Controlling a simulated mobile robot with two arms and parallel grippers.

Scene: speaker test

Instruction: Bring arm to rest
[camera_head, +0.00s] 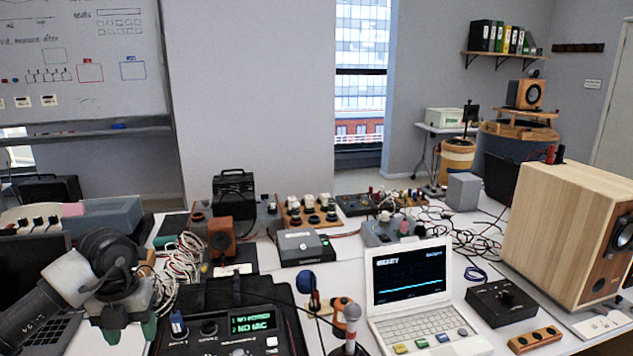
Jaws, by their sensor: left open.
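I cannot tell how high the fingertips are above the table. My right arm and gripper are not in view.
A white laptop (415,318) shows a waveform. A microphone (350,335) stands between it and the tester. A large wooden speaker (550,215) stands at right. Tangled white cables (180,265) lie behind my gripper. A dark laptop (35,260) is at left. Little table is bare.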

